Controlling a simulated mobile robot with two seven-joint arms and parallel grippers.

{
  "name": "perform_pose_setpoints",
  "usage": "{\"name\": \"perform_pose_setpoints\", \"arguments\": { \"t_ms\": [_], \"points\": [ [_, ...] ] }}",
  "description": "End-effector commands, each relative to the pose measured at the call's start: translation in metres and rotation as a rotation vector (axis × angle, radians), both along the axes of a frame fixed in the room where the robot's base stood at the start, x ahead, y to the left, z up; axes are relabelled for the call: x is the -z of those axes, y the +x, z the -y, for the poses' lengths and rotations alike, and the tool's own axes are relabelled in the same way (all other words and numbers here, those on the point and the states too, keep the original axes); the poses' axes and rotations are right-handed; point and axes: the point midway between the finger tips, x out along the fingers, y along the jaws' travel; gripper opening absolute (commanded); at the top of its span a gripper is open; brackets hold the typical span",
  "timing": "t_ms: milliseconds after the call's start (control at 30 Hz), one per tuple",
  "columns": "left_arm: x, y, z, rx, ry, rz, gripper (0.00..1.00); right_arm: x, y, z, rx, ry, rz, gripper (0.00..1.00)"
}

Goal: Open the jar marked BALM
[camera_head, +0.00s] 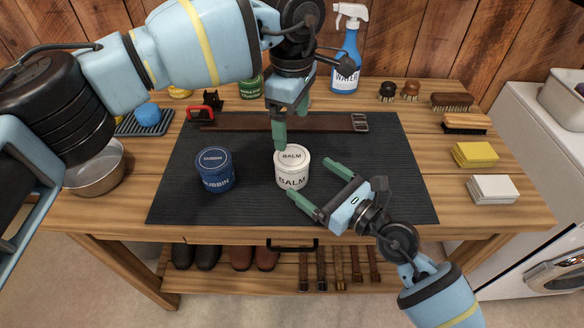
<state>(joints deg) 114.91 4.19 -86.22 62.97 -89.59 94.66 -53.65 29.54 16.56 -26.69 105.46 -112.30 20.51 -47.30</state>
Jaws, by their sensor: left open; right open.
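The white BALM jar (291,181) stands upright on the dark mat (380,205) with its white lid (292,157) on. Both lid and body read BALM. My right gripper (311,179) is open, low at the jar's right. Its two green fingertips point toward the jar, one at the right side and one at the front; contact cannot be told.
A blue DUBBIN jar (215,170) stands left of the BALM jar. A brown strap (240,124) lies behind. A metal bowl (96,170) sits left.

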Motion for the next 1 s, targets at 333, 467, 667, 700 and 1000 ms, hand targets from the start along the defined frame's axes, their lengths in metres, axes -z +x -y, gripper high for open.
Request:
{"name": "perform_pose_setpoints", "arguments": {
  "t_ms": [333, 467, 667, 700, 1000],
  "points": [
    [0.000, 0.000, 0.000, 0.000, 0.000, 0.000, 0.86, -0.001, 0.034, -0.035, -0.001, 0.001, 0.000, 0.92],
    [0.000, 0.000, 0.000, 0.000, 0.000, 0.000, 0.86, -0.001, 0.043, -0.044, 0.000, 0.001, 0.000, 0.92],
    [0.000, 0.000, 0.000, 0.000, 0.000, 0.000, 0.86, 0.000, 0.050, -0.051, 0.000, 0.000, 0.000, 0.92],
    [0.000, 0.000, 0.000, 0.000, 0.000, 0.000, 0.86, 0.000, 0.050, -0.052, 0.000, 0.000, 0.000, 0.92],
    [0.000, 0.000, 0.000, 0.000, 0.000, 0.000, 0.86, 0.000, 0.050, -0.051, 0.000, 0.000, 0.000, 0.80]
  ]
}}
